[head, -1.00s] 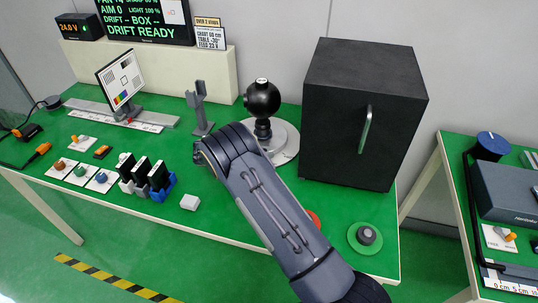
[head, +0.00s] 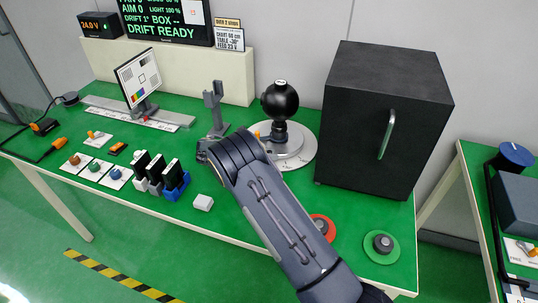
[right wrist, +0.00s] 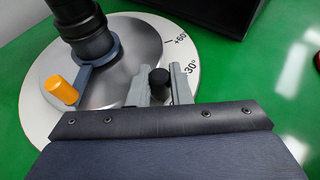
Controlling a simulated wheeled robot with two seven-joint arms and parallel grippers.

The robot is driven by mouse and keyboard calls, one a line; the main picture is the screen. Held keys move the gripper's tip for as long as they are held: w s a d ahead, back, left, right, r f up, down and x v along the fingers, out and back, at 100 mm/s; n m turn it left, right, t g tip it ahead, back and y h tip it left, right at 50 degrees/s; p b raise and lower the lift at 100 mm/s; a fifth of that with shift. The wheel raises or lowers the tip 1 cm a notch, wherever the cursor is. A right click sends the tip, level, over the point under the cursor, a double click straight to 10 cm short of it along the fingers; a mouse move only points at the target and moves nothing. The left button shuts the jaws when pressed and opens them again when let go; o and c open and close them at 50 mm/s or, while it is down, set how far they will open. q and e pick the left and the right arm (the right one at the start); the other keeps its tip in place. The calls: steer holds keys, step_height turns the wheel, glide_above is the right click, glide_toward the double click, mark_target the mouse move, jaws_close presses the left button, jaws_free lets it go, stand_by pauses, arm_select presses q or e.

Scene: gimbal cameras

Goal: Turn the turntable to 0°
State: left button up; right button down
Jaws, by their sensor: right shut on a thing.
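The turntable (head: 302,152) is a round pale disc on the green bench, partly hidden by my right arm in the head view. A black ball head (head: 280,100) stands upright on it. In the right wrist view the turntable (right wrist: 40,120) shows a degree scale with "+60°" and "30°" marks, and an orange knob (right wrist: 61,90) on an arm at the post's foot. My right gripper (right wrist: 160,88) is shut on a small black knob (right wrist: 159,80) near the disc's rim, by the "30°" mark. My left gripper is not in view.
A large black box (head: 385,120) stands close right of the turntable. A grey forked stand (head: 215,108) is on its left. A red button (head: 322,227) and a green-based knob (head: 381,243) lie near the front edge. A display (head: 165,22) reads "DRIFT READY".

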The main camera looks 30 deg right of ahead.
steer(key=shift+w+d+r, duration=0.1)
steer(key=shift+w+r, duration=0.1)
steer(key=shift+r, duration=0.05)
steer(key=c, duration=1.6)
jaws_free()
steer(key=shift+f, duration=0.15)
steer(key=b+v, duration=0.1)
steer(key=v, duration=0.6)
steer(key=shift+a, duration=0.35)
